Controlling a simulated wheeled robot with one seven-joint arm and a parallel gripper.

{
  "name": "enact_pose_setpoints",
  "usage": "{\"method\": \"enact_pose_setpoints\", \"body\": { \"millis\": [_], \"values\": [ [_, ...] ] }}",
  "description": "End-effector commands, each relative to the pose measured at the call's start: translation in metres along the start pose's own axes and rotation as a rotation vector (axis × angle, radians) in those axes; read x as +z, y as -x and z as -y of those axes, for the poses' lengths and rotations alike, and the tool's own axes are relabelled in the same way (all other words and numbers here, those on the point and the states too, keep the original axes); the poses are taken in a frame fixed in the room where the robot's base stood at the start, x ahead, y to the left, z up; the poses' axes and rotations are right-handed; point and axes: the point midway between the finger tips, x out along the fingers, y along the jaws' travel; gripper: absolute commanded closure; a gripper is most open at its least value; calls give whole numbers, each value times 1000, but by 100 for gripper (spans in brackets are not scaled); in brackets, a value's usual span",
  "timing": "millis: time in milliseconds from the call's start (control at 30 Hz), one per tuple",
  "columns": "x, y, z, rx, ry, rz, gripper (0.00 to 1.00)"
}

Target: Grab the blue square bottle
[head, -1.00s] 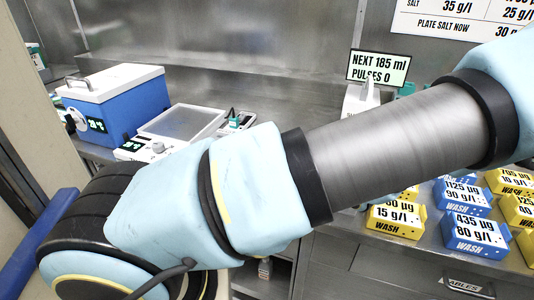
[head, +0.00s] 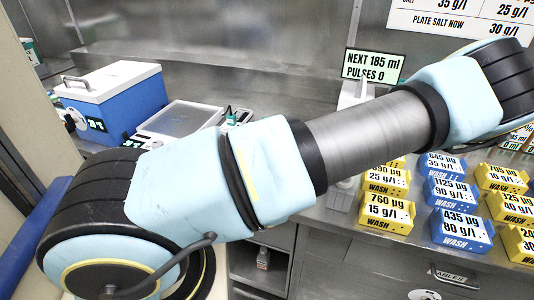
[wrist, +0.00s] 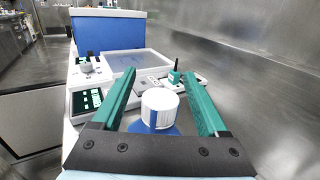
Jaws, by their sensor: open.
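A bottle with a ribbed white cap and a blue body (wrist: 160,129) shows in the wrist view, low in the middle between my fingers. Its lower body is hidden by my gripper's palm edge, so I cannot tell whether it is square. My gripper (wrist: 158,74) is open, with one green finger on each side of the bottle. Gaps show between the cap and both fingers. In the head view my arm crosses the picture, and neither the gripper nor this bottle can be made out.
A blue box with a white lid (head: 125,100) and a flat-topped instrument (head: 180,125) stand on the left. A display (head: 373,66) reads "NEXT 185 ml PULSES 0". Several yellow and blue WASH blocks (head: 460,228) sit on the right bench. A steel wall (wrist: 255,60) runs along the right.

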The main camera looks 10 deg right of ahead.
Motion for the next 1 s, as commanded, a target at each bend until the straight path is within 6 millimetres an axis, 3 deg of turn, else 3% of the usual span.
{"method": "enact_pose_setpoints", "body": {
  "millis": [67, 733, 1000],
  "values": [
    [0, 0, 0, 0, 0, 0, 24],
    [0, 0, 0, 1, 0, 0, 98],
    [0, 0, 0, 1, 0, 0, 100]
  ]
}}
